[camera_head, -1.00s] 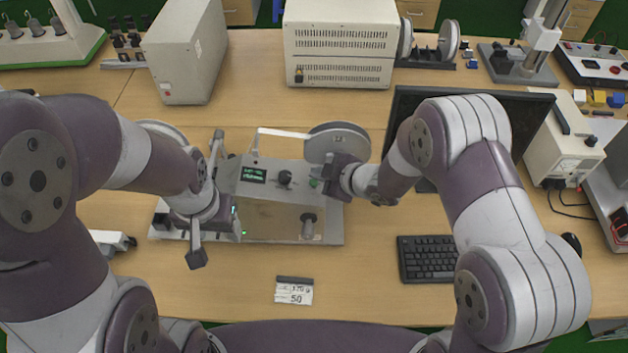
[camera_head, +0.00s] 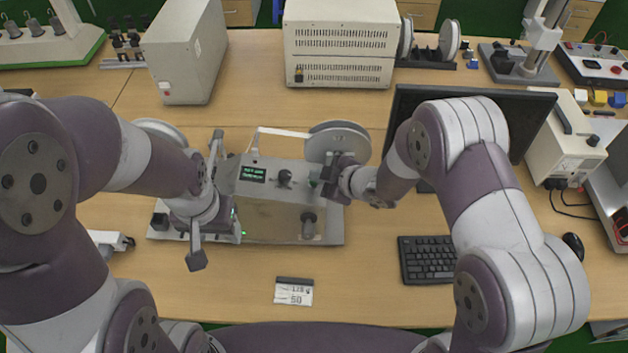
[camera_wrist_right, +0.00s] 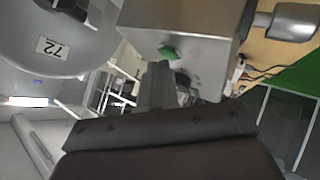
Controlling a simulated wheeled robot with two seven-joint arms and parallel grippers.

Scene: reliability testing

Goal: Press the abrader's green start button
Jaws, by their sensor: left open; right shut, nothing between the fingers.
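The abrader (camera_head: 262,206) stands on the table in the middle of the head view, with a lit green display (camera_head: 253,174) and a black knob (camera_head: 285,178). Its green start button (camera_head: 313,182) is right of the knob, partly hidden by my right gripper. In the right wrist view the green button (camera_wrist_right: 168,52) shows on the metal face. My right gripper (camera_head: 326,184) is shut and empty, its tip close to the button; in the wrist view the fingertips (camera_wrist_right: 159,70) are just below it. I cannot tell whether they touch. My left gripper (camera_head: 208,203) is open at the abrader's left side.
A round reel (camera_head: 338,141) stands behind my right gripper; it shows in the wrist view with the number 72 (camera_wrist_right: 52,47). A monitor (camera_head: 402,102), keyboard (camera_head: 428,259) and mouse (camera_head: 573,245) are to the right. A small card (camera_head: 294,291) lies in front.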

